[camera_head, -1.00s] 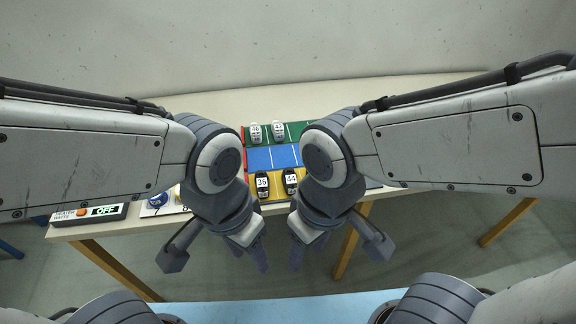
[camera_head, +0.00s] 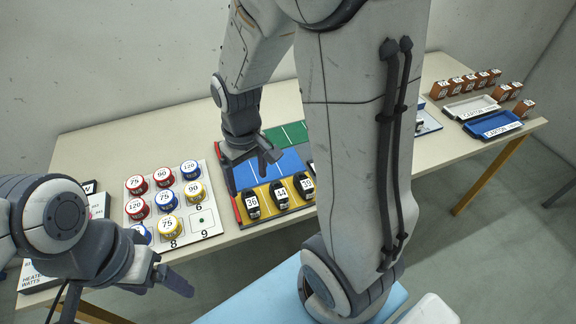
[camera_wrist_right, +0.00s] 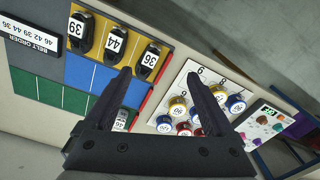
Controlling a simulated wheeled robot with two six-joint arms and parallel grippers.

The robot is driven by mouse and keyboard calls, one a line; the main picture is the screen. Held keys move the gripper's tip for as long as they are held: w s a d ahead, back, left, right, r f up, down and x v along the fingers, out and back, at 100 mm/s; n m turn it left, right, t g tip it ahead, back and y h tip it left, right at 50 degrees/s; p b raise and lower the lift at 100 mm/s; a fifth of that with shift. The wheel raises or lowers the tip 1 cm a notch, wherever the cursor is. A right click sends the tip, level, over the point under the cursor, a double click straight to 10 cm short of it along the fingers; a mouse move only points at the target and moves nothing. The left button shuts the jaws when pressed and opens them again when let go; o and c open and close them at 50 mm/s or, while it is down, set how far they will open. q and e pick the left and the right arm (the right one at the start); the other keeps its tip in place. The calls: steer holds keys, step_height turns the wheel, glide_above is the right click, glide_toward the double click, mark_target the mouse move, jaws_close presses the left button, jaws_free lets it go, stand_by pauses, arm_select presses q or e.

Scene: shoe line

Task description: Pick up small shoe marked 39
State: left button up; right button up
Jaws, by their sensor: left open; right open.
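The small black shoe marked 39 (camera_head: 304,185) stands at the right of the tray's yellow strip, partly hidden by my right arm. In the right wrist view the shoe 39 (camera_wrist_right: 79,30) is at the top left. Shoes 44 (camera_head: 279,194) and 36 (camera_head: 251,204) stand to its left. My right gripper (camera_head: 262,172) is open and empty above the blue part of the tray, apart from the shoes. It also shows open in the right wrist view (camera_wrist_right: 166,84). My left gripper (camera_head: 177,283) is open at the lower left, in front of the table.
The coloured tray (camera_head: 294,133) has green, blue and yellow rows. A white board (camera_head: 206,235) with several numbered round pieces lies to its left. A blue carton tray (camera_head: 494,124) is at the far right.

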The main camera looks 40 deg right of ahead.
steer(key=w+d+f+m, duration=0.2)
steer(key=d+f+m, duration=0.1)
steer(key=d, duration=0.7)
steer(key=m+p, duration=0.1)
glide_above(305, 180)
steer(key=f, duration=0.3)
steer(key=shift+s+a, duration=0.3)
steer(key=f, duration=0.4)
steer(key=shift+s+d+f, duration=0.1)
steer(key=shift+d+f, duration=0.15)
steer(key=shift+f, duration=0.15)
steer(key=shift+w+f+p, duration=0.25)
steer(key=shift+f+p, duration=0.25)
steer(key=shift+f, duration=0.7)
steer(key=shift+w+f+p, duration=0.2)
steer(key=shift+f+p, duration=0.25)
steer(key=shift+f, duration=0.7)
steer(key=shift+d+f, duration=0.1)
steer(key=shift+f, duration=0.5)
jaws_close()
